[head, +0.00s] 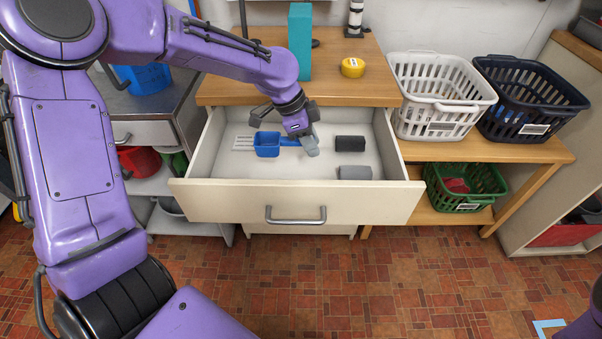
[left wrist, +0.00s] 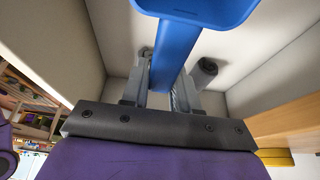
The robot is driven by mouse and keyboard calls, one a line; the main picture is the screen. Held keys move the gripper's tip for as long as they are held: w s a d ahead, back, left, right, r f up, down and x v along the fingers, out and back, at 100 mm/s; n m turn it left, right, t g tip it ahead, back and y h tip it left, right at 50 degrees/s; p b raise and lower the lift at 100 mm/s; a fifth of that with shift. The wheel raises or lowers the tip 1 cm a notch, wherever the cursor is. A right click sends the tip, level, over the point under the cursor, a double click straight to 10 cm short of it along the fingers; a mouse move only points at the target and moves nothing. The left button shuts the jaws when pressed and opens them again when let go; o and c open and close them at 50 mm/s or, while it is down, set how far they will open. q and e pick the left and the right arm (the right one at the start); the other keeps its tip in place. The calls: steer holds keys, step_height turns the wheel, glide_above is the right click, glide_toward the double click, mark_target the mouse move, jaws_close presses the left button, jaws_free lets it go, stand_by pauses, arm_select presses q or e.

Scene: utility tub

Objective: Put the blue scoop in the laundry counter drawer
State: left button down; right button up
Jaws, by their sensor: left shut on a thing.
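The laundry counter drawer (head: 296,201) stands pulled open below the wooden counter. The blue scoop (head: 267,143) is over the drawer's left-middle part, inside its walls as seen from above. Its cup points left and its handle points right. My left gripper (head: 306,142) reaches down into the drawer and is shut on the handle. In the left wrist view the blue scoop (left wrist: 178,50) runs between the two grey fingers (left wrist: 162,92). I cannot tell whether the scoop touches the drawer floor. My right gripper is out of view.
In the drawer are a black roll (head: 350,143), a grey roll (head: 355,172) and a pale fork-like item (head: 243,142). A teal box (head: 300,42) and a yellow tape-like disc (head: 353,67) sit on the counter. White (head: 440,93) and navy (head: 530,97) baskets stand at right.

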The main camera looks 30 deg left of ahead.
mark_target(315, 176)
arm_select(q)
step_height(315, 176, down, 9)
steer(key=shift+r+b, duration=0.15)
steer(key=shift+b, duration=0.4)
steer(key=c, duration=0.8)
jaws_free()
steer(key=shift+c, duration=0.2)
steer(key=p+v, duration=0.2)
steer(key=v, duration=1)
steer(key=shift+d+r, duration=0.1)
steer(key=shift+d, duration=0.05)
